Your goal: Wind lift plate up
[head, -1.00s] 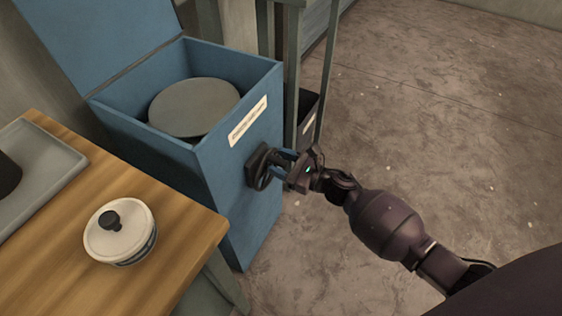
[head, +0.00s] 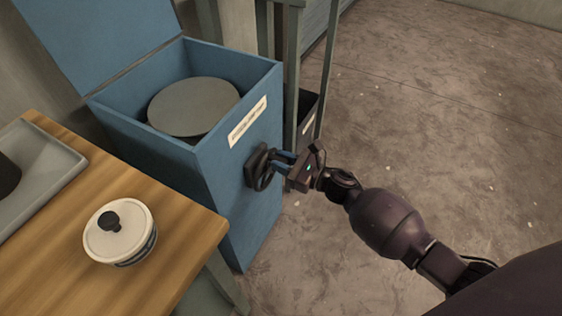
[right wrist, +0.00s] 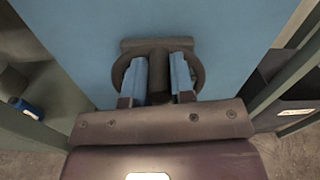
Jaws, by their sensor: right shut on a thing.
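The lift plate (head: 193,106) is a round grey disc lying inside the open blue box (head: 237,190), a little below its rim. A dark handwheel (head: 259,168) sits on the front face of the box, under a pale label. My right gripper (head: 277,161) is at the handwheel, its blue fingers shut on the wheel's middle part. In the right wrist view the fingers (right wrist: 158,74) lie on both sides of the dark hub inside the wheel's ring (right wrist: 120,70). My left gripper does not show.
A wooden table (head: 170,285) at the left bears a white lidded pot (head: 125,245) with a dark knob and a grey tray (head: 60,160). A metal frame (head: 292,80) stands just right of the box. The floor (head: 440,120) to the right is clear.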

